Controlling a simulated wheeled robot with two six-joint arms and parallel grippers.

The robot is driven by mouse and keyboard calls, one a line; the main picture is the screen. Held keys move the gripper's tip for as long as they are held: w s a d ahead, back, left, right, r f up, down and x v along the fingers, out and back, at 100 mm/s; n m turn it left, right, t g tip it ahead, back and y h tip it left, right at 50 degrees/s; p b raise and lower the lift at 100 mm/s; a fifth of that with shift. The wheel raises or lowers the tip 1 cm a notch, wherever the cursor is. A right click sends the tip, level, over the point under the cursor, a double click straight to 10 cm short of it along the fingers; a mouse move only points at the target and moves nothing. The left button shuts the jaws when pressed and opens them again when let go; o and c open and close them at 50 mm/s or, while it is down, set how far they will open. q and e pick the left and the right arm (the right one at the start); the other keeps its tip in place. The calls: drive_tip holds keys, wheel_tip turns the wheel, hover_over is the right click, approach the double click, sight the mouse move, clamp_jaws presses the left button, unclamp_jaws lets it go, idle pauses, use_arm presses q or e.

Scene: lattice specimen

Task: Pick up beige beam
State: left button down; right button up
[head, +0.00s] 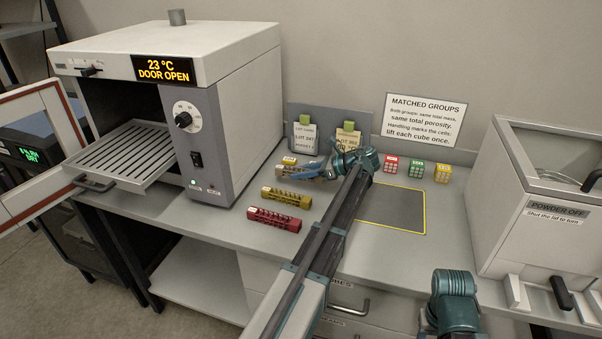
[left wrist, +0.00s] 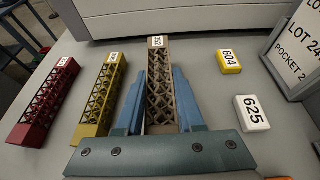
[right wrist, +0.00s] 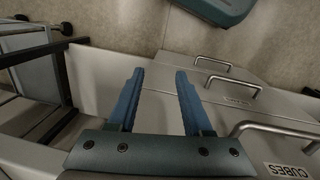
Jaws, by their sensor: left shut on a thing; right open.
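The beige beam (head: 297,172) is an open lattice bar with a white numbered label on its far end. In the left wrist view the beam (left wrist: 159,98) lies lengthwise between the blue fingers. My left gripper (head: 315,170) is shut on it, and its fingers (left wrist: 162,85) press both long sides. Part of the beam is hidden by the gripper in the head view. I cannot tell whether it is clear of the bench. My right gripper (right wrist: 160,80) is open and empty, above the floor and drawer fronts.
A yellow beam (head: 287,197) and a red beam (head: 274,219) lie nearby on the bench. Small numbered tags (left wrist: 229,62) and a pocket stand (left wrist: 298,55) are close by. The oven (head: 225,110) stands left with its door open. A yellow-edged grey mat (head: 392,208) is empty.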

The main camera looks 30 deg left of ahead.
use_arm(q)
drive_tip(key=s+d, duration=0.3)
drive_tip(key=s, duration=0.1)
drive_tip(key=s+d+r, duration=0.1)
drive_tip(key=s+d, duration=0.2)
drive_tip(key=s, duration=0.1)
drive_tip(key=s+d, duration=0.4)
drive_tip(key=shift+s+r+p, duration=0.25)
drive_tip(key=shift+r+p, duration=0.05)
drive_tip(key=shift+a, duration=0.1)
